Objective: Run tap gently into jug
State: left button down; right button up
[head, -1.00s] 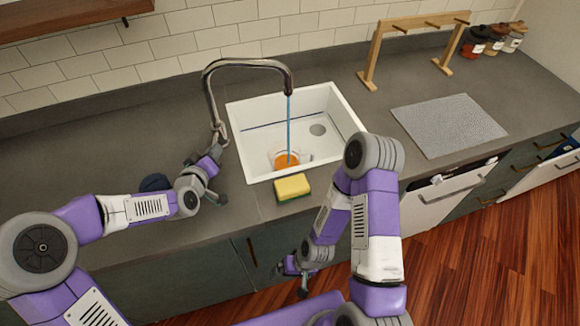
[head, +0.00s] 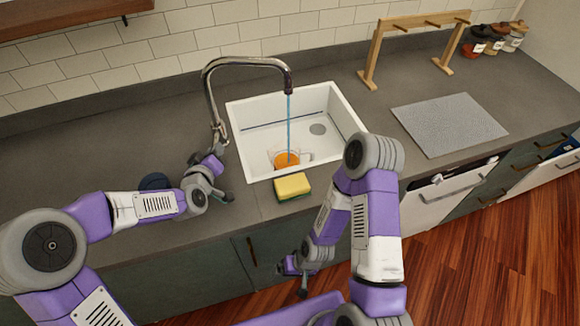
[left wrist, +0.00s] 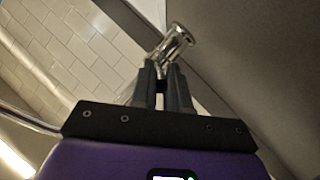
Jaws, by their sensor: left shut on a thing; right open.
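The curved metal tap (head: 247,63) stands behind the left edge of the sink, and a thin blue stream of water (head: 289,120) falls from its spout. The stream ends at the clear jug (head: 305,157) with orange in it, standing in the front of the sink; its water level is too small to read. My left gripper (head: 215,153) is at the foot of the tap, shut on its lever. In the left wrist view the closed fingers (left wrist: 163,80) meet the shiny metal tap lever (left wrist: 176,42). My right gripper (head: 292,275) is open and low in front of the cabinets, away from the jug.
A yellow and green sponge (head: 292,187) lies on the counter at the sink's front edge. A dark round thing (head: 154,182) lies behind my left forearm. A grey mat (head: 448,124), a wooden rack (head: 376,55) and several jars (head: 495,42) stand to the right.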

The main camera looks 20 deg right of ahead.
pick_arm(q)
jog(key=shift+d+n+t+y, duration=0.3)
jog(key=shift+d+n+y, duration=0.2)
jog(key=shift+y, duration=0.1)
jog(key=shift+s+d+r+n+y+p, duration=0.1)
jog(key=shift+s+d+n+y+p, duration=0.05)
jog(key=shift+d+n+y+p, duration=0.3)
jog(key=shift+d+n+t+y, duration=0.35)
jog(key=shift+n+y, duration=0.1)
jog(key=shift+y, duration=0.2)
jog(key=shift+d, duration=0.15)
jog(key=shift+d+n, duration=0.1)
jog(key=shift+n, duration=0.2)
